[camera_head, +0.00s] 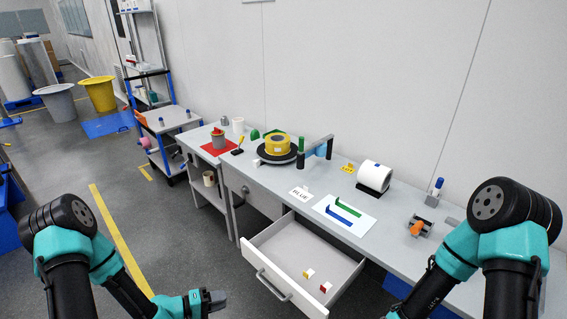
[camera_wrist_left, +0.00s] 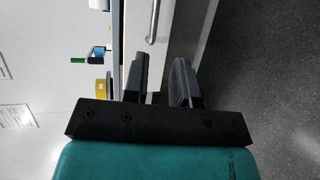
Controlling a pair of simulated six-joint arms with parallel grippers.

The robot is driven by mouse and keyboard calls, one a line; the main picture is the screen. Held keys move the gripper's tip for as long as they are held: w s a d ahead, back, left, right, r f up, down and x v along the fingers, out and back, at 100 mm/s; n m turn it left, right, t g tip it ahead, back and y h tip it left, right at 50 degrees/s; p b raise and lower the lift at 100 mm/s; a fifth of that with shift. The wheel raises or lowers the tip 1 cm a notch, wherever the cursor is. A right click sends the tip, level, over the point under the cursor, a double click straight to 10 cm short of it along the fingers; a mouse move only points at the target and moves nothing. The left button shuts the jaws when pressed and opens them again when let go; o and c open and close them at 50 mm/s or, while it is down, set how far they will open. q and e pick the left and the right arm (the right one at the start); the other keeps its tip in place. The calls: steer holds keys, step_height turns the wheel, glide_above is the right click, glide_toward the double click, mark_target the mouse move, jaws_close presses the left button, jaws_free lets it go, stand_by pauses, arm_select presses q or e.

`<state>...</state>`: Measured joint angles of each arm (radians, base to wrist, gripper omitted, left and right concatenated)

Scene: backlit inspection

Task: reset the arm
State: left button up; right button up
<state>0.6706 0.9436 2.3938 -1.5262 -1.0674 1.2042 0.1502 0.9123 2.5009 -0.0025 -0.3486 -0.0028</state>
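My left arm reaches in from the lower left of the head view. Its gripper (camera_head: 216,299) is over the floor, left of the open drawer (camera_head: 262,238) and apart from it. In the left wrist view the two dark fingers of my left gripper (camera_wrist_left: 161,80) stand apart with nothing between them. My right arm is at the right edge of the head view, and its gripper is out of the picture.
The grey workbench (camera_head: 400,250) holds a yellow tape roll (camera_head: 277,145), a white roll (camera_head: 374,177), a card with blue and green shapes (camera_head: 345,214) and an orange part (camera_head: 417,228). The open drawer juts out with two small blocks inside.

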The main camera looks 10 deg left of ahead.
arm_select(q)
step_height(320, 180, down, 5)
steer(key=d+m+g+y, duration=0.2)
steer(key=m+g+y, duration=0.1)
steer(key=y, duration=0.3)
steer(key=s+d+m+g+y, duration=0.2)
steer(key=s+g+y, duration=0.1)
steer(key=s, duration=0.6)
steer(key=shift+s+d+g+y, duration=0.3)
steer(key=shift+s+d+g, duration=0.05)
steer(key=shift+g, duration=0.25)
stand_by(1.5)
